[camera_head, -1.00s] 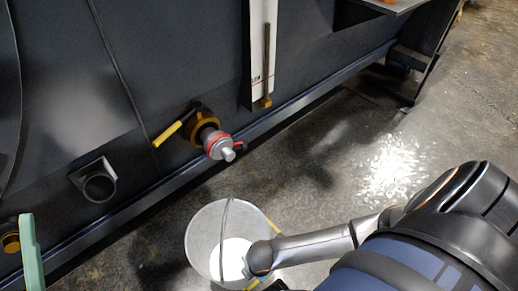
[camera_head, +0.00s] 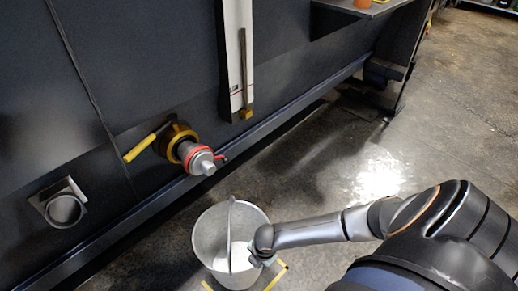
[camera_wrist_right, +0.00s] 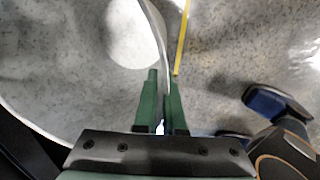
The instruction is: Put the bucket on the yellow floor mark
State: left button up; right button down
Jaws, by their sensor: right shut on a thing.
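The grey bucket (camera_head: 209,243) hangs or stands just in front of the machine, with its handle raised and a pale round patch inside. My right gripper (camera_head: 263,260) is at the bucket's right side in the head view. In the right wrist view, the green fingers of my right gripper (camera_wrist_right: 161,100) are closed around the bucket's thin handle (camera_wrist_right: 160,38); the bucket (camera_wrist_right: 62,85) fills the left. Yellow floor mark pieces (camera_head: 276,278) show beside and below the bucket, and a yellow strip (camera_wrist_right: 182,38) shows in the wrist view. Whether the bucket touches the floor cannot be told.
The dark machine wall (camera_head: 120,70) runs along the left and back. A silver valve with a red ring (camera_head: 198,159) and a yellow-handled lever (camera_head: 147,143) stick out above the bucket. A round outlet (camera_head: 65,209) is at left. Concrete floor (camera_head: 440,110) is open to the right.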

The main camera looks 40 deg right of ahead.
jog(key=shift+w+d+f+b, duration=0.25)
jog(key=shift+w+f+b, duration=0.1)
jog(key=shift+f, duration=0.05)
notch_tip(320, 180, down, 3)
jog(key=shift+d+f+b, duration=0.1)
jog(key=shift+b, duration=0.8)
jog(key=c, duration=1.5)
grip_release()
jog(key=shift+s+f, duration=0.1)
jog(key=shift+f, duration=0.1)
jog(key=o, duration=0.5)
jog(key=shift+r, duration=0.1)
